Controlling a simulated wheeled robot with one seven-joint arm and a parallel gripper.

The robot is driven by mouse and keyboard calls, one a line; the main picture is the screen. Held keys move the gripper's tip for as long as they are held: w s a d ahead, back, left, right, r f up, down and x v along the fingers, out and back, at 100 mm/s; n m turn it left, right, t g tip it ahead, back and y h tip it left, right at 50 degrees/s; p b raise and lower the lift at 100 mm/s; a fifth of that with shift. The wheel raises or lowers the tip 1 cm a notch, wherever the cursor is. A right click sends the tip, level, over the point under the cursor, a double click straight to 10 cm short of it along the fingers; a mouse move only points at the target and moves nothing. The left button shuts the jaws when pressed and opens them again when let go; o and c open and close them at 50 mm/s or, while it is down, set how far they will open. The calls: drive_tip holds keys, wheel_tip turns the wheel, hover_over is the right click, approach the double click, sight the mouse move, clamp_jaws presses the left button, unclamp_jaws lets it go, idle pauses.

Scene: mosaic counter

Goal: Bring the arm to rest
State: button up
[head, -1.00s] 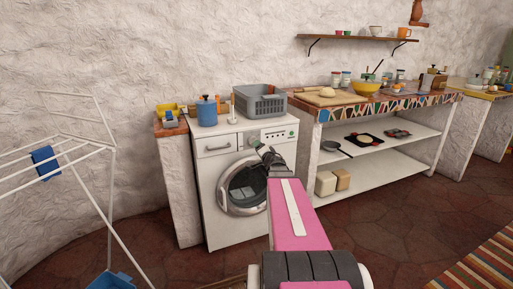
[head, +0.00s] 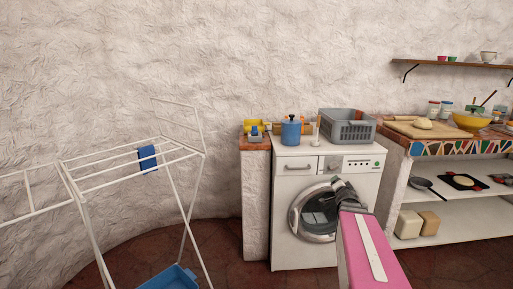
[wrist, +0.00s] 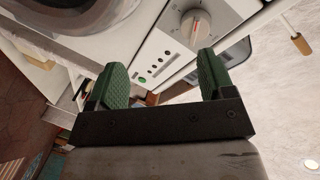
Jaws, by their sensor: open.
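My gripper (head: 340,187) is at the end of my pink arm, in front of the washing machine (head: 290,236) in the head view. In the wrist view my gripper (wrist: 167,75) shows two green fingers spread apart with nothing between them. The machine's control panel (wrist: 158,57) and dial lie beyond the fingers. The machine's round door (head: 297,211) shows in the head view, partly hidden behind my gripper and arm.
A white drying rack (head: 105,170) with a blue cloth (head: 147,159) stands at left, a blue basin (head: 170,278) below it. A grey basket (head: 348,128) and blue pot (head: 291,130) sit on top. The mosaic counter (head: 470,147) is at right. Floor shows between rack and machine.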

drive_tip(key=s+a+f+n+g+y, duration=0.1)
drive_tip(key=s+a+f+n+g, duration=0.5)
drive_tip(key=s+a, duration=0.5)
drive_tip(key=s+a+f+n+g+y, duration=0.2)
drive_tip(key=s+a+f+n+g, duration=0.4)
drive_tip(key=s+a+f+g, duration=0.4)
drive_tip(key=shift+s+a+f, duration=0.15)
drive_tip(key=shift+s+a, duration=0.5)
